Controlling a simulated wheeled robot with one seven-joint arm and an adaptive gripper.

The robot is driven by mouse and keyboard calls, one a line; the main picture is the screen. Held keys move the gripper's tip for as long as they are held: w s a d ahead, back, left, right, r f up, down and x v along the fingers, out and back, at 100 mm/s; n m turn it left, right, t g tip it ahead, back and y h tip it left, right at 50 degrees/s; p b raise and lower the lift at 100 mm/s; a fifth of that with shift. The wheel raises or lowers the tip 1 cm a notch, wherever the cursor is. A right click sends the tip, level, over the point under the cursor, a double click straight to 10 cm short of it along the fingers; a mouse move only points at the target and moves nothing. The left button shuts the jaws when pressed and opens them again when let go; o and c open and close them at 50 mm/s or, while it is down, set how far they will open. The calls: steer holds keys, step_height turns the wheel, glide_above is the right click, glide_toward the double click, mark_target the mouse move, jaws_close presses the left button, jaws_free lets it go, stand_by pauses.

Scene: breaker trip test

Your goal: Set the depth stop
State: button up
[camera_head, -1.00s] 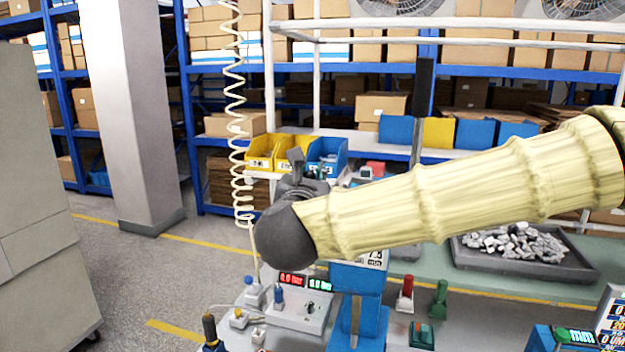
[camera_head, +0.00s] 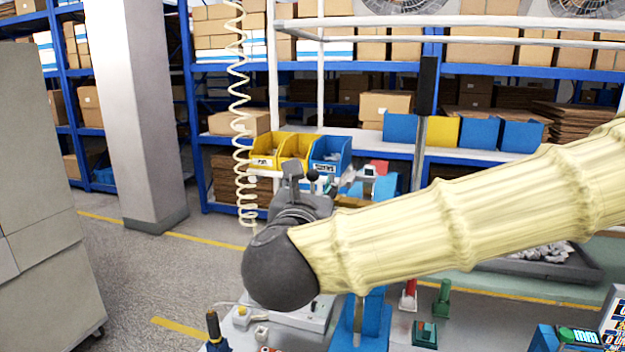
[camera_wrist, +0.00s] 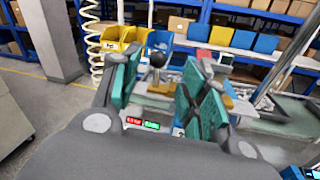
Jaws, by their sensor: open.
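My gripper (camera_wrist: 158,78) is open in the wrist view, its two green-padded fingers apart. A black ball knob (camera_wrist: 155,60) on a short stem shows in the gap between them, above a tan block (camera_wrist: 160,87); I cannot tell whether it is between the fingers or beyond them. In the head view my gripper (camera_head: 292,178) points away from me, and a black knob (camera_head: 312,176) shows just right of it. I cannot make out which part is the depth stop. A blue stand (camera_head: 372,325) is partly hidden below my arm.
Red and green displays (camera_wrist: 143,123) show below the fingers. Yellow and blue bins (camera_head: 296,150) stand behind. A dark-topped upright post (camera_head: 427,85) rises behind my arm. Red and green posts (camera_head: 441,298) stand on the bench to the right. A coiled cord (camera_head: 240,110) hangs left.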

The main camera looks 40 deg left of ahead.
steer(key=shift+v, duration=2.55)
